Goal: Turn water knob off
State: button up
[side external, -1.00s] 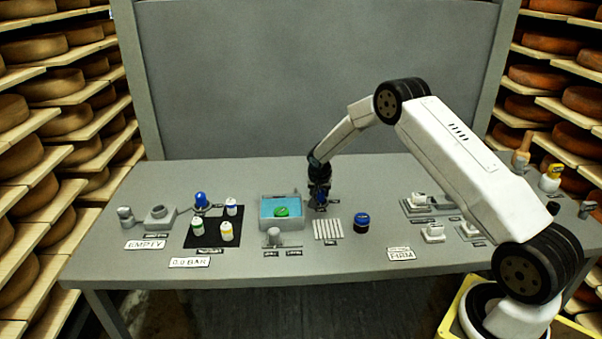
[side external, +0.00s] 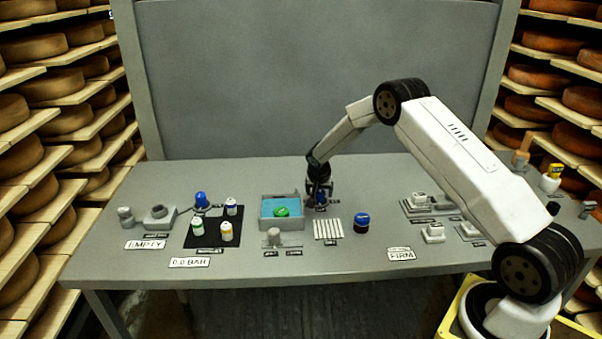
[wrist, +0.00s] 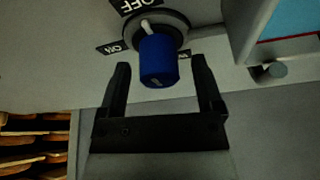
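The blue water knob (wrist: 158,62) stands on a round dark base in the wrist view. A white mark (wrist: 147,25) on its base side points up toward the OFF label (wrist: 138,4); the ON label (wrist: 110,48) is at the left. My gripper (wrist: 161,68) is open, with one finger on each side of the knob's end and a gap on both sides. In the side view my gripper (side external: 319,187) is just above the small blue knob (side external: 321,199), right of the water basin (side external: 281,223).
A green-topped item (side external: 282,212) is in the basin. A striped rack (side external: 327,229) and a blue-lidded jar (side external: 361,222) stand in front of the knob. A black mat (side external: 207,240) with small bottles lies to the left. The rear of the table is clear.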

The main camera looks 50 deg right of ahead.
jog(key=shift+r, duration=0.1)
jog(key=v, duration=0.7)
jog(key=shift+a+r, duration=0.15)
jog(key=shift+r, duration=0.15)
jog(key=shift+s, duration=0.1)
dwell(0.3)
jog(key=s+a+r+n+y, duration=0.1)
jog(key=s+a+r+n, duration=0.2)
jog(key=s+a, duration=0.3)
jog(key=s+a+r+n+y, duration=0.1)
jog(key=s+a+r+n, duration=0.2)
jog(key=s+a, duration=0.3)
jog(key=s+a+n+y, duration=0.1)
jog(key=s+a+n, duration=0.4)
jog(key=s+a, duration=0.4)
jog(key=s, duration=0.4)
jog(key=shift+s+a+r+y, duration=0.2)
jog(key=shift+s+r+y, duration=0.05)
jog(key=shift+s+y, duration=0.15)
